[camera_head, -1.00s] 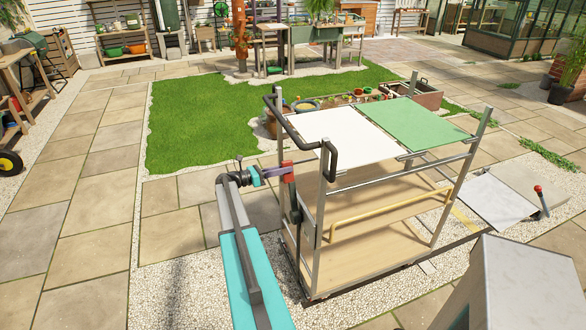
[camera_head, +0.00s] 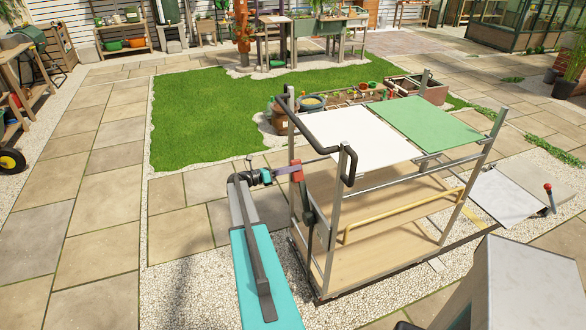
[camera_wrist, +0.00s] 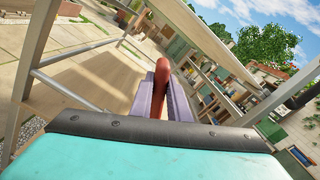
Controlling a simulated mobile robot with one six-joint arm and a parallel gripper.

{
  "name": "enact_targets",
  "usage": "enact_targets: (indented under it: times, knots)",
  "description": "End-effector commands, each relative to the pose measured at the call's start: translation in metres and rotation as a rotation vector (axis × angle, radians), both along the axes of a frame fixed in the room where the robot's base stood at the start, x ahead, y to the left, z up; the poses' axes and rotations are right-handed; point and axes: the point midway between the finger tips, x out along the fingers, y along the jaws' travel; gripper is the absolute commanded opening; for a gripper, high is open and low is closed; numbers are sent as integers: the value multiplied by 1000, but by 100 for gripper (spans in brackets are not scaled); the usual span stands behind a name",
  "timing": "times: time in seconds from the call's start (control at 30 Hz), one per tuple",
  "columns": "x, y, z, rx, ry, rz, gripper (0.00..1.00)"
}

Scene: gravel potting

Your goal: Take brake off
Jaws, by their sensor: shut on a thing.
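A metal-framed trolley (camera_head: 335,225) with wooden shelves stands in front of me on gravel. A dark lever (camera_head: 308,208) with a red grip (camera_head: 297,171) is on its left end, below the black push handle (camera_head: 348,172). My gripper (camera_head: 288,174) reaches in from the left and is shut on the red grip. In the wrist view the red-brown grip (camera_wrist: 162,72) stands between the two purple fingers. The lower end of the lever is partly hidden by the frame.
White (camera_head: 350,135) and green (camera_head: 425,120) panels top the trolley. A ramp plate (camera_head: 507,192) and a red-knobbed lever (camera_head: 549,192) are at the right. Terracotta pots (camera_head: 280,120) stand behind the trolley. Open paving (camera_head: 100,220) lies to the left.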

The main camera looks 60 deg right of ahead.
Motion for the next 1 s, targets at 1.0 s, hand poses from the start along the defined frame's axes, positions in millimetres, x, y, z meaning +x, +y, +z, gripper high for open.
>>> enact_targets:
  times: [1.0]
  knots:
    - [30,32,-4,6,-4,4,34]
